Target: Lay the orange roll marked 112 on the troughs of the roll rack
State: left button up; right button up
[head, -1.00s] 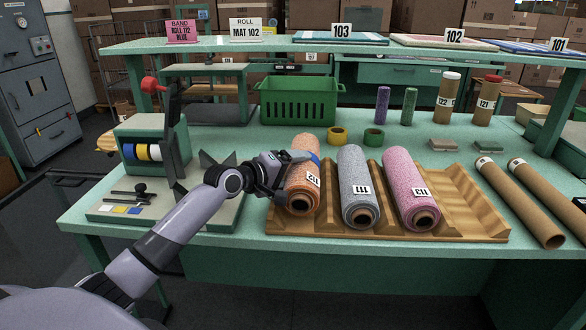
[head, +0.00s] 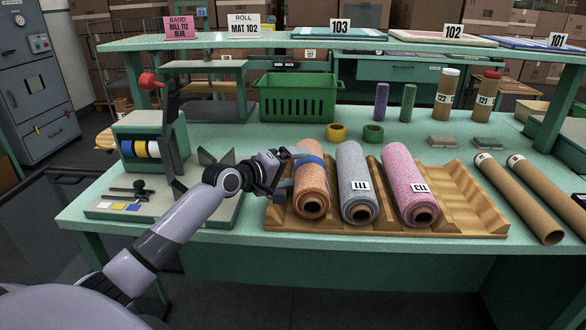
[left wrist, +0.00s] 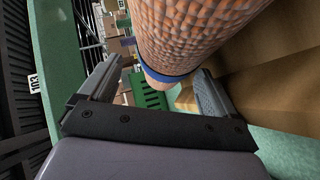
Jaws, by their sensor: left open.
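The orange roll (head: 312,184) lies on the left part of the wooden roll rack (head: 470,203), its open end facing me. A blue band (head: 309,161) circles it toward its far end. Its 112 label is not visible now. My left gripper (head: 288,158) is at the roll's left side, near the band, with its jaws open. In the left wrist view, the orange roll (left wrist: 185,25) and its blue band show between and beyond the spread fingers of the gripper (left wrist: 160,68). Whether a finger touches the roll I cannot tell. My right gripper is not in view.
A grey roll (head: 354,170) marked 111 and a pink roll (head: 405,172) marked 113 lie to the right on the rack. The rack's right end is empty. A green crate (head: 297,97) and two tape rolls stand behind. Cardboard tubes (head: 520,198) lie at right.

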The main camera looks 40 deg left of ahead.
pick_arm(q)
jog(key=v, duration=0.6)
jog(key=shift+f, duration=0.2)
jog(key=shift+s+a+r, duration=0.1)
jog(key=shift+s+r, duration=0.2)
jog(key=shift+s, duration=0.2)
jog(key=shift+r, duration=0.1)
